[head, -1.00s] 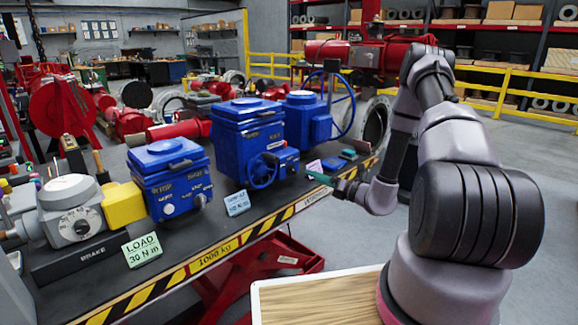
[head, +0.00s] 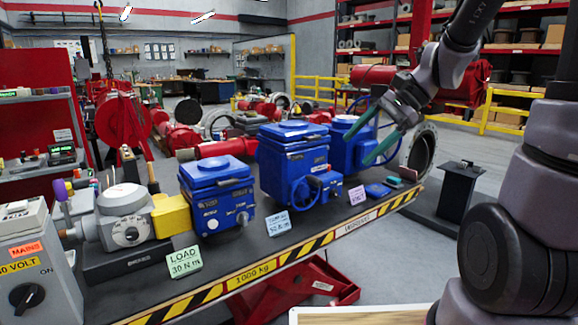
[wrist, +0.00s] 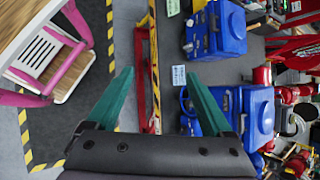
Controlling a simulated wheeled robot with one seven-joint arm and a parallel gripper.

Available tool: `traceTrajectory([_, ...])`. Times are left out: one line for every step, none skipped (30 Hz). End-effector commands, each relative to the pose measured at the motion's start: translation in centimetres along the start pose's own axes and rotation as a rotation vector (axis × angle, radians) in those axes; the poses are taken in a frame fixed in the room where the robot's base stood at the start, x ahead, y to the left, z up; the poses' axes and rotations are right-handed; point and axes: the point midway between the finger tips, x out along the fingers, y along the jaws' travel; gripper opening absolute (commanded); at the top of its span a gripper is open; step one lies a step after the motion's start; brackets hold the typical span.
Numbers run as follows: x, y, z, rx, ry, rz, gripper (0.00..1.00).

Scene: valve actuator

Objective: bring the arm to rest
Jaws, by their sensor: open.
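My gripper (head: 368,140) is open, with two teal fingers spread and nothing between them. In the head view it hangs in the air over the right end of the bench (head: 240,258), pointing down and left. Its fingers overlap the farthest blue actuator (head: 345,148) in the picture; I cannot tell the gap. The wrist view also shows my gripper (wrist: 158,74) with its fingers apart and empty. My arm rises on the right side of the head view, its upper part partly cut off by the frame.
Two nearer blue actuators (head: 218,207) (head: 292,165) and a grey brake unit (head: 125,222) stand on the bench. A dark pedestal (head: 460,192) stands on the floor right of the bench. A pink-framed stool (wrist: 45,60) shows in the wrist view. Open floor lies at front right.

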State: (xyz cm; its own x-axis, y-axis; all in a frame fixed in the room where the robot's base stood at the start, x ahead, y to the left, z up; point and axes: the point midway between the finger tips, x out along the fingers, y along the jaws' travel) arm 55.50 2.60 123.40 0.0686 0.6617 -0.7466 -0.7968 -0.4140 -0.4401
Motion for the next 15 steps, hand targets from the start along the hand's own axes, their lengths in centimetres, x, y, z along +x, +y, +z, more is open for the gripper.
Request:
traceTrajectory([-1.1, 0.7, 0.9, -0.083, 0.065, 0.013, 0.85])
traceTrajectory([-1.8, 1.1, 1.2, -0.129, 0.103, 0.023, 0.85])
traceTrajectory([-2.7, 1.6, 1.6, -0.191, 0.157, 0.036, 0.85])
traceTrajectory([-3.3, 2.1, 1.9, -0.237, 0.197, 0.045, 0.85])
traceTrajectory([-4.0, 2.5, 2.2, -0.282, 0.236, 0.053, 0.85])
traceTrajectory([-5.0, 3.0, 2.5, -0.342, 0.292, 0.062, 0.85])
traceTrajectory([-5.7, 3.3, 2.7, -0.387, 0.333, 0.069, 0.85])
traceTrajectory([-6.4, 3.7, 3.0, -0.43, 0.373, 0.075, 0.85])
traceTrajectory([-7.4, 4.1, 3.2, -0.485, 0.427, 0.081, 0.85])
traceTrajectory([-8.1, 4.4, 3.4, -0.525, 0.465, 0.085, 0.85])
traceTrajectory([-8.8, 4.7, 3.6, -0.562, 0.503, 0.089, 0.85])
traceTrajectory([-9.6, 5.0, 3.8, -0.606, 0.549, 0.093, 0.85])
traceTrajectory([-10.2, 5.3, 3.9, -0.636, 0.581, 0.096, 0.85])
traceTrajectory([-10.7, 5.5, 4.1, -0.663, 0.61, 0.098, 0.85])
traceTrajectory([-11.3, 5.7, 4.3, -0.696, 0.644, 0.1, 0.85])
